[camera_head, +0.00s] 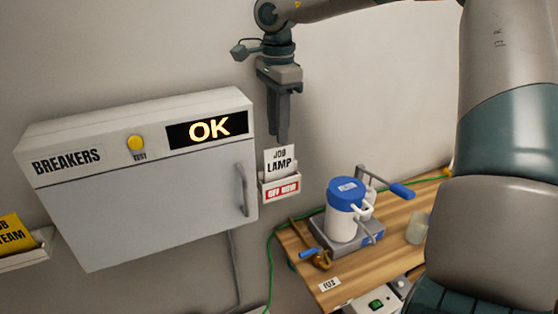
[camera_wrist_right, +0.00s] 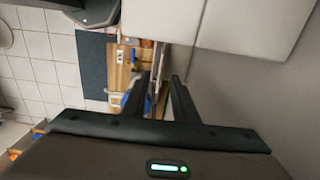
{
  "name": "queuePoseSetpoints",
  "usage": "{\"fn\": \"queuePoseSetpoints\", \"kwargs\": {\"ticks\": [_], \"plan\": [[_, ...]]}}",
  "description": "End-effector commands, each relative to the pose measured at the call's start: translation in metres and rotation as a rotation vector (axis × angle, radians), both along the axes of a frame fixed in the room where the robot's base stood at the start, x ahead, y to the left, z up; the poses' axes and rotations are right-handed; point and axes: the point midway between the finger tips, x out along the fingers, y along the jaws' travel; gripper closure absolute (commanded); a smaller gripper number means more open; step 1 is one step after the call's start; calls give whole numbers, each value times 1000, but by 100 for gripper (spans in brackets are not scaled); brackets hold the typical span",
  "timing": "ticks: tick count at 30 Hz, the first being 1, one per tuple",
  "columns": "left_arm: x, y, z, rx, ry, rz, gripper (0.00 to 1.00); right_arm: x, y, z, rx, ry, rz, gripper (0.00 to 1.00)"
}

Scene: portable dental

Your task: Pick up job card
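A white job card reading "JOB LAMP" (camera_head: 280,160) stands upright in a small wall holder with a red label (camera_head: 283,188), right of the breaker cabinet. A yellow card, partly cut off and reading "…OB …TEAM" (camera_head: 15,234), sits in another holder at the left edge. My right gripper (camera_head: 281,138) points down, its tips just above or in front of the white card's top edge; contact cannot be told. In the right wrist view its two fingers (camera_wrist_right: 162,80) stand apart with a gap between them. My left gripper is not in view.
The breaker cabinet (camera_head: 140,195) with a lit OK display (camera_head: 208,128) and a handle stands close left of the card. Below right, a wooden bench (camera_head: 300,262) carries a blue-and-white canister (camera_head: 342,212) with projecting handles. A green cable runs along the bench. Bare wall surrounds the gripper.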

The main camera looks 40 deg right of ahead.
Motion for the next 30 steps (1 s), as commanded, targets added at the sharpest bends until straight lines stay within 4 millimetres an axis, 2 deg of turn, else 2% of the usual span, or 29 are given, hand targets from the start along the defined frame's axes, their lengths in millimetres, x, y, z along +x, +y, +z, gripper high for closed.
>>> {"fn": "queuePoseSetpoints", "kwargs": {"ticks": [5,14,19,26,30], "plan": [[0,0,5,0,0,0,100,0,0,-10,1,0,0,74],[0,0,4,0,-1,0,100,0,0,-11,1,0,0,74],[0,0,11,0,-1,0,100,-1,-1,-15,0,2,0,74],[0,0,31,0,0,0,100,-1,-3,-34,1,4,0,74],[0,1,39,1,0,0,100,-1,-3,-51,1,4,0,74]]}}
